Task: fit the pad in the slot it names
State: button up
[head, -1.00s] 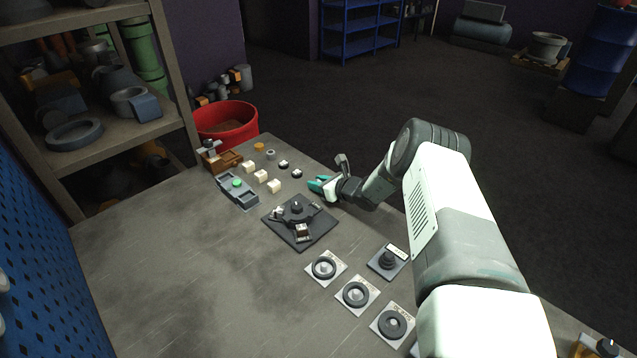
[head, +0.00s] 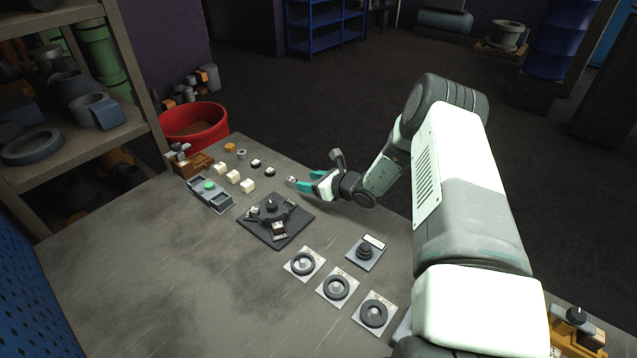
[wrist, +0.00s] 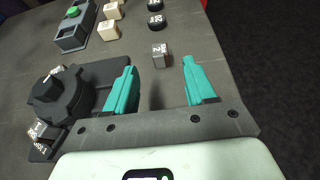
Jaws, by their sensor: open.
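A small grey block-shaped pad (wrist: 159,53) with a white marking on top lies on the bench, just beyond and between my fingertips in the wrist view. The marking looks like a 2. The pad also shows in the head view (head: 291,181). My gripper (wrist: 160,66) is open and empty, its teal fingers apart and not touching the pad. In the head view my gripper (head: 309,181) is low over the bench. A dark square plate (head: 298,228) carries a round hub with arms and labelled grey blocks. In the wrist view this fixture (wrist: 66,101) is left of my fingers, its lettering mostly unreadable.
Two black marked discs (head: 256,162) and several cream blocks (head: 234,176) lie behind. A grey tray with a green button (head: 209,185) is at left. Ring plates (head: 303,263) and a knob plate (head: 365,252) are in front. The bench's right edge is close to my gripper.

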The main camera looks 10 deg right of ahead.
jog(key=shift+v, duration=1.8)
jog(key=s+a+r+n+g+y, duration=0.1)
jog(key=s+a+r+n+g, duration=0.4)
jog(key=r, duration=0.6)
jog(key=s+a+r+n, duration=0.25)
jog(key=r+n, duration=0.45)
jog(key=r, duration=0.4)
jog(key=s+r+n+g+h, duration=0.25)
jog(key=s+r+n, duration=0.45)
jog(key=s+r, duration=0.4)
jog(key=s+d+r+n+t+h, duration=0.1)
jog(key=s+d+r+n+h, duration=0.1)
jog(key=s, duration=0.5)
jog(key=s+d+r+n+t+h, duration=0.1)
jog(key=s+d+r+n+h, duration=0.1)
jog(key=s+d, duration=0.3)
jog(key=s+d+r+n+t+h, duration=0.1)
jog(key=s+d+r+n+h, duration=0.1)
jog(key=s, duration=0.8)
jog(key=shift+s+d+r+n+h, duration=0.15)
jog(key=shift+d+r+n+h, duration=0.15)
jog(key=shift+d+n+h, duration=0.65)
